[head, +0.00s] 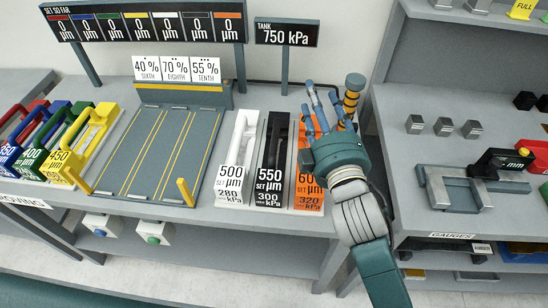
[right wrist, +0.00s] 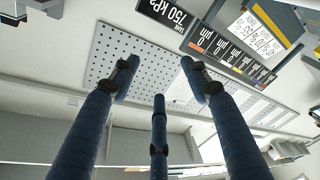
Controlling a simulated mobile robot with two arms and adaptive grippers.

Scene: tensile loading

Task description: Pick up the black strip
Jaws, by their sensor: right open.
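The black strip (head: 271,172) stands on the grey bench in the head view, labelled 550 µm, SET 300 kPa. It sits between the white strip (head: 234,165) and the orange strip (head: 308,190). My right gripper (head: 325,107) is to the right of the black strip, over the orange strip and hiding part of it. The gripper is open and empty, and apart from the black strip. In the right wrist view its spread fingers (right wrist: 160,82) point toward the wall and signs; the black strip cannot be made out there. My left gripper is not in view.
Blue, green and yellow strips (head: 88,138) stand at the left. A grey board with yellow lines (head: 150,150) lies beside the white strip. A TANK 750 kPa sign (head: 286,34) rises behind. A striped post (head: 353,90) and a shelf with metal cubes (head: 443,126) are to the right.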

